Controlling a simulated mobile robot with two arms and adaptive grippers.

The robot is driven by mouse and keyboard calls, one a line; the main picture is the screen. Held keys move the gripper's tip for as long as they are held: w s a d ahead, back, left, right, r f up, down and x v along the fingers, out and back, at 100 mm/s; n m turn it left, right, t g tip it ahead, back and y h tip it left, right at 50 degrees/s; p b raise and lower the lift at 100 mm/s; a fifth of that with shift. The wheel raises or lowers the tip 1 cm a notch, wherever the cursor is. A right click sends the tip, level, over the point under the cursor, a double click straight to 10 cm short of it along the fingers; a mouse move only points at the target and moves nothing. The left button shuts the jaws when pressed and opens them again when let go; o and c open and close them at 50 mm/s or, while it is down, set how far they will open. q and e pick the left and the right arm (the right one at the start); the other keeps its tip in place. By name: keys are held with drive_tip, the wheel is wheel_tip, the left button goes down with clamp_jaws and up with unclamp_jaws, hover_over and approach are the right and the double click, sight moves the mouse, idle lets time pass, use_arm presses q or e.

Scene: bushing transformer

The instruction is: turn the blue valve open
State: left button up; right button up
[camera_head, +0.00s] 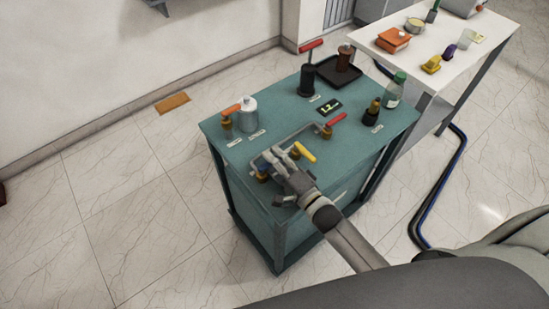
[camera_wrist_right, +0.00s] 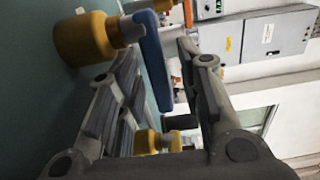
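The blue valve shows in the right wrist view as a flat blue handle (camera_wrist_right: 154,60) on a yellow body (camera_wrist_right: 82,38). My right gripper (camera_wrist_right: 160,95) is open, with a finger on either side of the lower part of the blue handle. Gaps show between the handle and the fingers; contact cannot be told. In the head view my right gripper (camera_head: 278,158) is over the front left part of the teal cabinet top (camera_head: 222,160) and hides most of the blue valve. My left gripper is not in view.
Near my right gripper are a yellow-handled valve (camera_head: 303,151), a red-handled valve (camera_head: 333,124) and an orange-handled valve (camera_head: 228,116). A silver canister (camera_head: 249,115), black cylinder (camera_head: 307,80) and green-capped bottle (camera_head: 395,90) stand on the cabinet. A white table (camera_head: 470,62) stands right.

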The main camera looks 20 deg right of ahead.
drive_tip(key=shift+c, duration=0.4)
clamp_jaws()
